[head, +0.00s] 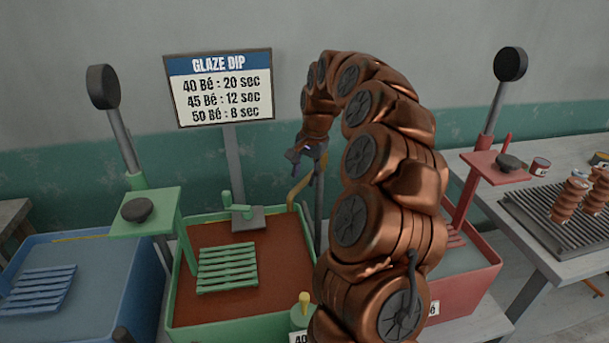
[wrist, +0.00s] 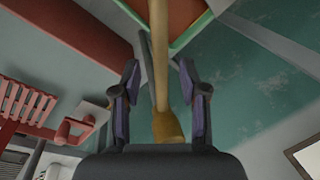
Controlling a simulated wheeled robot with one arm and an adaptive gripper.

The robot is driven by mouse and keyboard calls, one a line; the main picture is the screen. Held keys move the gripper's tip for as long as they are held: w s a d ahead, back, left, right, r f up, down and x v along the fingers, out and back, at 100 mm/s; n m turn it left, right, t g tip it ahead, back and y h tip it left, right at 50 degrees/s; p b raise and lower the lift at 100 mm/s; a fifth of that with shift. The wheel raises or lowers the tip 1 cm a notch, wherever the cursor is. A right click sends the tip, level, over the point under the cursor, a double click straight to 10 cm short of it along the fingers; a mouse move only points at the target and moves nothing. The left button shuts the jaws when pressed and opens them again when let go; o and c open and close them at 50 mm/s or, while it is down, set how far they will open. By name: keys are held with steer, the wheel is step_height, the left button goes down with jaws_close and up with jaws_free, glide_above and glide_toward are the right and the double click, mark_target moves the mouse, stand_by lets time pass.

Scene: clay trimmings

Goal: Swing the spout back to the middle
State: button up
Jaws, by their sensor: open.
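The spout (wrist: 161,60) is a long brass tube with a thicker end in the wrist view. It runs down the middle of that view, between the two dark fingers of my gripper (wrist: 162,78). The fingers are spread with a gap on each side of it, and no grip on it shows. In the head view my gripper (head: 309,157) is small and partly hidden by my arm, at the back right of the green tank (head: 237,316). A short piece of the brass spout (head: 299,188) shows just below it, over the tank's right side. The rest is hidden.
A blue tank (head: 125,290) stands left and a red tank (head: 482,280) right, partly behind my arm. A green rack (head: 227,268) lies in the green tank. A glaze sign (head: 220,88) stands behind. A table (head: 540,262) with a grill is at the right.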

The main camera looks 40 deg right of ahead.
steer(key=shift+w+f, duration=0.2)
steer(key=shift+f, duration=0.75)
steer(key=shift+a, duration=0.1)
steer(key=shift+c, duration=0.2)
jaws_close()
